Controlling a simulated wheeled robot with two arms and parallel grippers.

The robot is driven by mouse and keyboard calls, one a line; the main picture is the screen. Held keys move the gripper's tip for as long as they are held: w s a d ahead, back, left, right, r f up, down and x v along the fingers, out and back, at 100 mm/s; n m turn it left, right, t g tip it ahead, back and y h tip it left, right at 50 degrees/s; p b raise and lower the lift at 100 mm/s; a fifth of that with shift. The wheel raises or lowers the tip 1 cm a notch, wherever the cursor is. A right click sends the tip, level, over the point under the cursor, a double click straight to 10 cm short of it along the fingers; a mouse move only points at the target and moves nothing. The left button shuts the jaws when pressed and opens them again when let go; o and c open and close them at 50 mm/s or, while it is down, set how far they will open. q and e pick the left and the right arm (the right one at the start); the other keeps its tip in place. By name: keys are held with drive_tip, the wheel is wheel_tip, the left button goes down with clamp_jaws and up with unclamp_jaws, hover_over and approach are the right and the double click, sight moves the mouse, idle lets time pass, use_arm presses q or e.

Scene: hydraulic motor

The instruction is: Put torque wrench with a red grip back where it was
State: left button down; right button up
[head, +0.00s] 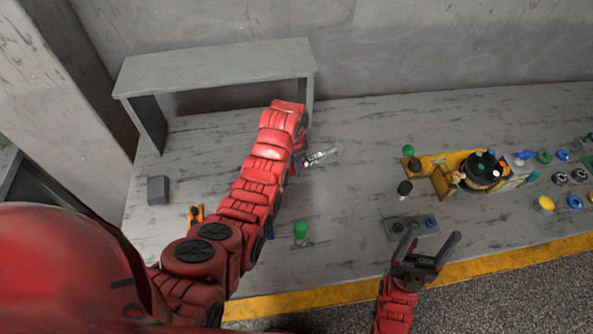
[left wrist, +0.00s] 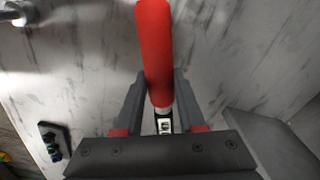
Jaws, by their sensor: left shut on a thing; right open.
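The torque wrench shows its red grip (left wrist: 155,50) in the left wrist view, between the fingers of my left gripper (left wrist: 160,90). A short metal piece with a dark label shows just below the grip; the rest is hidden by the gripper body. In the head view a silver shaft with dark marks (head: 322,156) juts out to the right of my left wrist, over the table; it looks like the wrench's metal part. My left arm hides the left gripper's fingers there. My right gripper (head: 433,236) is open and empty near the table's front edge.
A grey raised shelf (head: 215,67) stands at the back left of the table. A grey block (head: 157,190), a green-topped part (head: 301,230) and a dark plate with knobs (head: 412,227) lie forward. A yellow motor assembly (head: 440,180) and several coloured parts occupy the right. The back middle is clear.

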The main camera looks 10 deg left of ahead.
use_arm(q)
drive_tip(key=shift+s+f+p, duration=0.1)
drive_tip(key=shift+f+p, duration=0.25)
drive_tip(key=shift+f, duration=0.4)
drive_tip(key=shift+f+p, duration=0.3)
drive_tip(key=shift+f, duration=1)
drive_tip(key=c, duration=1)
unclamp_jaws()
drive_tip(key=shift+f, duration=0.1)
drive_tip(key=o, duration=0.5)
